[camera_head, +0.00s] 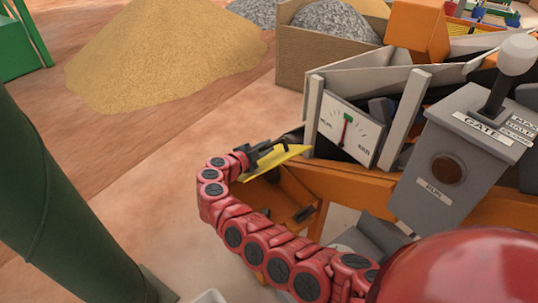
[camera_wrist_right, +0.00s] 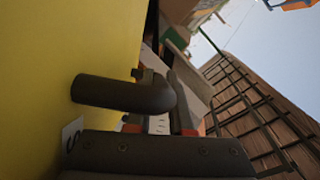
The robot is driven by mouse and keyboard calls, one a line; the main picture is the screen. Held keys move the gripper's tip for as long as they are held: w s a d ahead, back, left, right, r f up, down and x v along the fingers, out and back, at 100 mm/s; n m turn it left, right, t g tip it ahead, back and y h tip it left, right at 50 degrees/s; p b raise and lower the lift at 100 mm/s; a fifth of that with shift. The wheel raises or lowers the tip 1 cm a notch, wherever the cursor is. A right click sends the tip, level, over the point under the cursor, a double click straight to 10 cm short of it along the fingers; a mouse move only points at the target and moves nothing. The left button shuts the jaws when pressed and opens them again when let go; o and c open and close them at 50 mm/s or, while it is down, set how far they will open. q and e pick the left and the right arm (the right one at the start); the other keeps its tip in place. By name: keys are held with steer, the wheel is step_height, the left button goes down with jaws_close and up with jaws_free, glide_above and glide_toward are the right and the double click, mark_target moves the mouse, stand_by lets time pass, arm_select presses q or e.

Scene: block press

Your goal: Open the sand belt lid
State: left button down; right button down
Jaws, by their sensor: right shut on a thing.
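The yellow lid (camera_head: 277,161) sits at the left end of the orange belt machine, tilted, with an orange compartment (camera_head: 290,203) showing below it. My right arm curves up from the lower right, and its gripper (camera_head: 256,153) is at the lid's upper face, shut on the lid's dark handle. In the right wrist view the yellow lid (camera_wrist_right: 45,65) fills the left side. The dark bent handle (camera_wrist_right: 120,93) stands out from it and crosses in front of the jaws. The exact contact is partly hidden. My left gripper is not in view.
A grey control box (camera_head: 455,155) with a GATE lever and RUN button stands right of a dial gauge (camera_head: 347,130). A dark green post (camera_head: 60,200) crosses the left. A sand pile (camera_head: 165,55) lies behind, beside a gravel bin (camera_head: 310,60). The floor left of the lid is clear.

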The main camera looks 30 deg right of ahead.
steer(key=shift+w+a+r, duration=0.1)
steer(key=shift+w+r, duration=0.3)
steer(key=c, duration=0.8)
jaws_free()
steer(key=shift+a, duration=0.1)
steer(key=p+v, duration=0.1)
steer(key=v, duration=1.6)
steer(key=shift+s, duration=0.15)
steer(key=shift+f, duration=0.1)
